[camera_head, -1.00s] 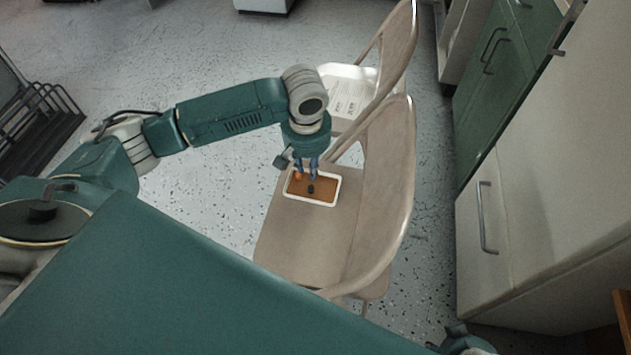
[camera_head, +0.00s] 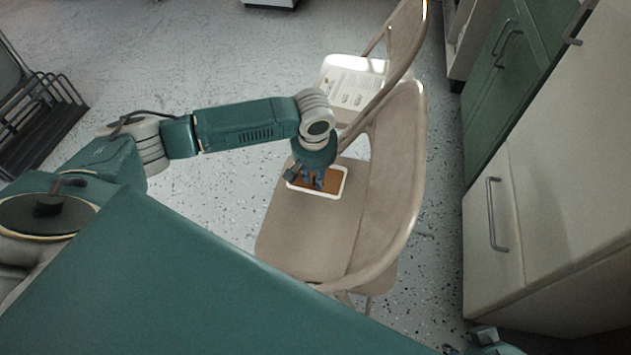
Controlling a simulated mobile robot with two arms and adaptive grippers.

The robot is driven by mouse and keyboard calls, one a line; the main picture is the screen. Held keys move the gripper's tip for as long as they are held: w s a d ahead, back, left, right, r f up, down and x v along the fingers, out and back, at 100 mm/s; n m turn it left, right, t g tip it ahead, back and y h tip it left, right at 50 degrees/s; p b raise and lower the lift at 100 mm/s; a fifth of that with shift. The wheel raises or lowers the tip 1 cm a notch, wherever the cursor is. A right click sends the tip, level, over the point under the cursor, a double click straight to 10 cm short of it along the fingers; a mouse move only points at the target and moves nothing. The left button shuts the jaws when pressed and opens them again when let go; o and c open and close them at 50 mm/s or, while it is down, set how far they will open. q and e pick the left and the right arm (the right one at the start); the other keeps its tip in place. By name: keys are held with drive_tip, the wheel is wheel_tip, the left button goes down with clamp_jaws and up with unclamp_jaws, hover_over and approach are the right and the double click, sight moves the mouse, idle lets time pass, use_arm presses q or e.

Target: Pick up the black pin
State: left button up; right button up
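A small tray (camera_head: 345,184) with a white rim and an orange-brown floor lies on the seat of the nearer chair. My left gripper (camera_head: 314,183) points down into the tray. Its two blue-grey fingers look apart, with a narrow gap between them. I cannot make out the black pin now; the fingers cover the part of the tray where a small black thing showed earlier. I cannot tell whether the fingers touch it.
The nearer beige chair (camera_head: 300,235) has its backrest close to the right of the tray. A second chair (camera_head: 352,82) behind it bears a pale panel or sheet. Cabinets (camera_head: 540,200) stand along the right.

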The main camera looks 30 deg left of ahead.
use_arm(q)
drive_tip(key=c, duration=0.4)
drive_tip(key=shift+r, duration=0.1)
drive_tip(key=shift+c, duration=0.2)
